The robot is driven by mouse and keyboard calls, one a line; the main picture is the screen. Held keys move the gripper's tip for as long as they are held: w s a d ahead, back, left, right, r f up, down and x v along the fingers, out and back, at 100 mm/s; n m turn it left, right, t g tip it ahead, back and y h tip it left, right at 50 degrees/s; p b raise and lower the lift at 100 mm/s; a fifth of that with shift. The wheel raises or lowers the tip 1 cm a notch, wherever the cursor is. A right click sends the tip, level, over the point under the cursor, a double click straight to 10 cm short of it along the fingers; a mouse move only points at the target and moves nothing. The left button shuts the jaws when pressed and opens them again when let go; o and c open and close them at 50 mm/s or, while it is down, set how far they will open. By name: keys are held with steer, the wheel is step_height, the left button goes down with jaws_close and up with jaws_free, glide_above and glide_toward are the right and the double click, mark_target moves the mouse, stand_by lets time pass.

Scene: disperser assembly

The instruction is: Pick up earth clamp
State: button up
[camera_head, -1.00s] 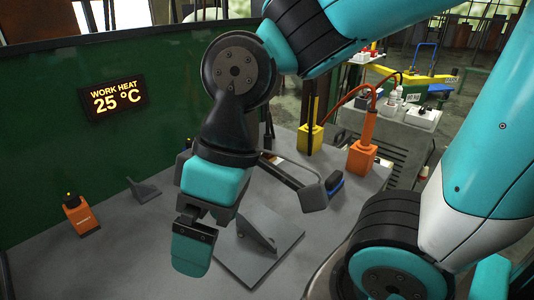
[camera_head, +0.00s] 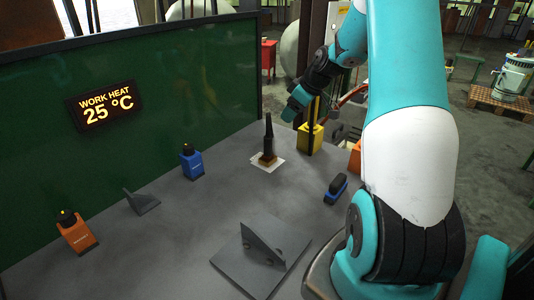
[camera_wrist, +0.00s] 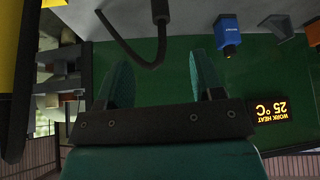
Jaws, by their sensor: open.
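I cannot tell for sure which thing is the earth clamp. A yellow block (camera_head: 309,138) with an upright black rod stands at the table's back right; its yellow side also shows at the left edge of the wrist view (camera_wrist: 6,45). My gripper (camera_head: 291,112) is beside the rod's upper part, to its left in the head view. In the wrist view my gripper (camera_wrist: 160,80) has its two teal fingers wide apart, with nothing held between them. A black hooked, cable-like shape (camera_wrist: 157,40) shows beyond the fingers, apparently not touching them.
A dark tapered object (camera_head: 268,138) stands on white paper. A blue block (camera_head: 191,162), orange block (camera_head: 77,232), grey bracket (camera_head: 143,199), grey plate (camera_head: 237,277) and blue-black item (camera_head: 336,188) are spread about. A green screen (camera_head: 180,120) closes off the back. The middle table is clear.

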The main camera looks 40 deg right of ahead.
mark_target(266, 143)
steer(key=shift+w+p+x, duration=0.15)
steer(key=shift+p+x, duration=0.75)
steer(key=shift+x, duration=3.35)
steer(key=shift+w+p+x, duration=0.1)
steer(key=shift+p+x, duration=0.75)
steer(key=shift+x, duration=3.45)
steer(key=shift+r, duration=0.25)
jaws_close()
